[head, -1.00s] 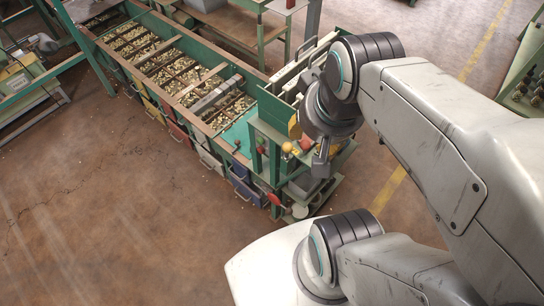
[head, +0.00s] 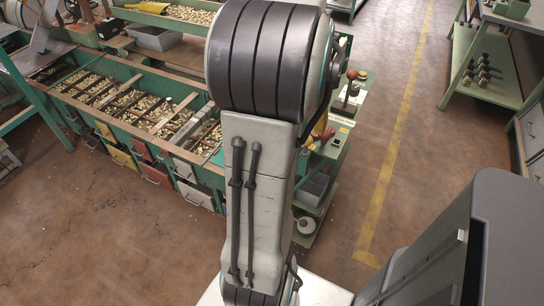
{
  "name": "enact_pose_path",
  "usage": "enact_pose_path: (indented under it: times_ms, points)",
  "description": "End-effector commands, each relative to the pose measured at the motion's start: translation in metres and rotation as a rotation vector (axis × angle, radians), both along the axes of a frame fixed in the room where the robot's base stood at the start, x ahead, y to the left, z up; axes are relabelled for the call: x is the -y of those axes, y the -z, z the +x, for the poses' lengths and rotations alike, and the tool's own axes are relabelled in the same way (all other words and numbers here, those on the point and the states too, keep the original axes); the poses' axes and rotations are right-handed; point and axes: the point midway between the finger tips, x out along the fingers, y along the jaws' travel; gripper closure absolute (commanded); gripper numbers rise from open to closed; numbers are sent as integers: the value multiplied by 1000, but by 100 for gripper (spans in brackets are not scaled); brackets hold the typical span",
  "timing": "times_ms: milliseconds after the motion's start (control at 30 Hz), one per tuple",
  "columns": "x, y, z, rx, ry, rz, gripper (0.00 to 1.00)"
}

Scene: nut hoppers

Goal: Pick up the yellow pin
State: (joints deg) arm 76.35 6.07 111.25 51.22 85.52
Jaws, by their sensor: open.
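My own arm stands upright across the middle of the head view and covers the near right end of the green hopper bench (head: 130,68). My gripper is not visible; the arm blocks part of that area. A small yellow part (head: 313,147) shows just right of the arm, low on the bench's end. It is partly hidden, and I cannot tell whether it is the yellow pin.
The hopper compartments hold many brass nuts, with coloured drawers below, including a red one (head: 138,149). A green shelf (head: 484,85) stands at the right. Open floor with a yellow line (head: 385,170) lies between.

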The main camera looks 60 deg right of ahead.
Motion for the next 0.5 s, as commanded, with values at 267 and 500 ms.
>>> enact_pose_path:
  times_ms: [267,500]
  points:
    - [14,21,-19,10,118,12,42]
    - [16,37,-19,9,116,11,42]
